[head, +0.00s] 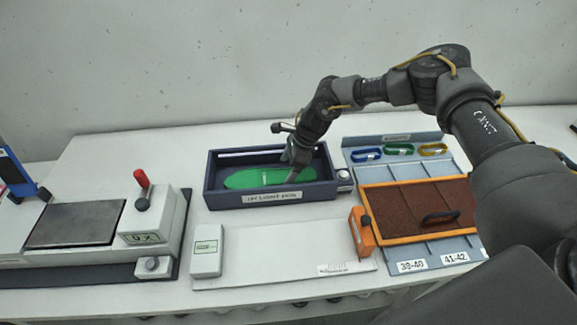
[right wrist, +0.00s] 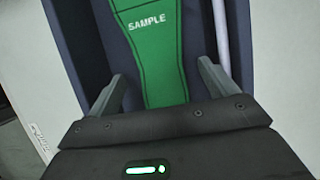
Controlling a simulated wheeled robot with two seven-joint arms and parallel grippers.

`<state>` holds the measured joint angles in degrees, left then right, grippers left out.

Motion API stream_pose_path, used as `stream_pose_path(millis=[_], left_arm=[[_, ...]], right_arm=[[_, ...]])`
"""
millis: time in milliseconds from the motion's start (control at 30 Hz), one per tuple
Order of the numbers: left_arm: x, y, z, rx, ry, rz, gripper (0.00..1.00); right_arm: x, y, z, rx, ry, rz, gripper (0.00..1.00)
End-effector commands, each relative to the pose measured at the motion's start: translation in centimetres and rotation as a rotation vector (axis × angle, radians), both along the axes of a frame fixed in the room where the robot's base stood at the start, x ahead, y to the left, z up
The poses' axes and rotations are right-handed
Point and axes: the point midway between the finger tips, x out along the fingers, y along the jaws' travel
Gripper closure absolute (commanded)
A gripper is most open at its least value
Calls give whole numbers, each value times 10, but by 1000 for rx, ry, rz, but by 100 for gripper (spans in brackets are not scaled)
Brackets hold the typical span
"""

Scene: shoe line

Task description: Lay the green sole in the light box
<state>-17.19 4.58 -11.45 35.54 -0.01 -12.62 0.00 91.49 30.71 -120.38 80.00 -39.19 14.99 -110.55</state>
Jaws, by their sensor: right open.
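The green sole (head: 255,178) lies flat inside the dark blue light box (head: 262,201) in the head view. In the right wrist view the sole (right wrist: 155,50) shows the word SAMPLE and lies within the dark walls of the box (right wrist: 80,40). My right gripper (head: 295,172) reaches into the right part of the box, over one end of the sole. In the right wrist view its fingers (right wrist: 160,85) are apart, one on each side of the sole, and do not appear to touch it. My left gripper is not in view.
A white board (head: 280,262) with a small white device (head: 207,252) lies in front of the box. To the right is a blue-grey rack (head: 405,265) with an orange-framed brown panel (head: 420,208) and coloured loops (head: 398,149). A press-like machine (head: 150,225) stands left.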

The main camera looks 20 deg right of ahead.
Motion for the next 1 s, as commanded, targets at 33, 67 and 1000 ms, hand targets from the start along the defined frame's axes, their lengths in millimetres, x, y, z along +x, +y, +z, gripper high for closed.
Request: stream_pose_path(millis=[33,67,1000], left_arm=[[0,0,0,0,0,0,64],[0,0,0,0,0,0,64],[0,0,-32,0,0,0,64]], right_arm=[[0,0,-1,-1,1,0,15],[0,0,-1,-1,1,0,15],[-12,-41,100,0,0,0,15]])
